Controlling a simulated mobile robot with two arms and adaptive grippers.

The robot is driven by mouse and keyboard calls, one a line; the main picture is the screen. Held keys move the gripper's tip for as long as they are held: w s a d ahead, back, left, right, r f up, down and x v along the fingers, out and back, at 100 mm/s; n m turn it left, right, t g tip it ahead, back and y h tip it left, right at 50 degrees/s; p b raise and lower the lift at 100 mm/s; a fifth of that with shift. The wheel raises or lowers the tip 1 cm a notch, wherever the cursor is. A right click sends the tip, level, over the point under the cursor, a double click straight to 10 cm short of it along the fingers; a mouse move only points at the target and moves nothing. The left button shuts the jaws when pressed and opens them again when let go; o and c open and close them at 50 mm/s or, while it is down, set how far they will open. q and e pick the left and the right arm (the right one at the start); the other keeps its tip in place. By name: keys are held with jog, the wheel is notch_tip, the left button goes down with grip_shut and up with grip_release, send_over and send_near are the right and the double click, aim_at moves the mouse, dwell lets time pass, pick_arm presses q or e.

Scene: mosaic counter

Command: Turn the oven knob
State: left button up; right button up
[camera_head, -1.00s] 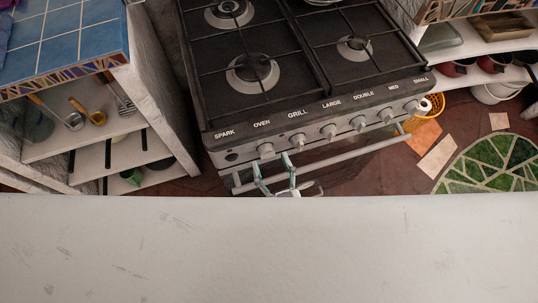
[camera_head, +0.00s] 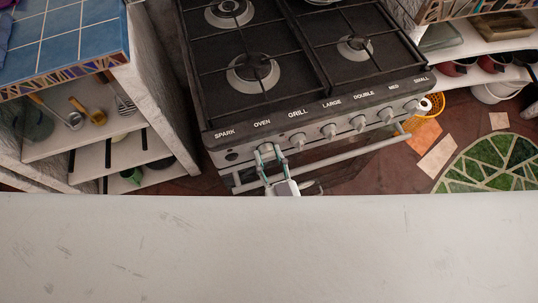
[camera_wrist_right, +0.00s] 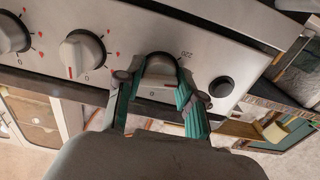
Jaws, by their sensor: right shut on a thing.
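The stove (camera_head: 300,80) has a front panel with a row of knobs under printed labels. The oven knob (camera_wrist_right: 160,70) is under the "OVEN" label in the head view and sits at the middle of the right wrist view. My right gripper (camera_head: 267,151) is at this knob, its fingers on either side of it. In the right wrist view the gripper (camera_wrist_right: 158,92) is shut on the oven knob, with a green-padded finger at each side. The fingers partly hide the knob in the head view. My left gripper is not in view.
The grill knob (camera_head: 298,140) is close to the right of my gripper; it also shows in the right wrist view (camera_wrist_right: 82,54). A round black button (camera_wrist_right: 221,87) is on the other side. The oven handle bar (camera_head: 340,157) runs below the knobs. Shelves (camera_head: 95,150) stand at the left.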

jog(key=shift+r+m+p, duration=0.1)
jog(key=shift+m+p, duration=0.35)
jog(key=shift+m, duration=0.25)
jog(key=shift+m+p, duration=1)
jog(key=shift+m, duration=2.1)
jog(key=o, duration=1.1)
jog(key=shift+o, duration=0.2)
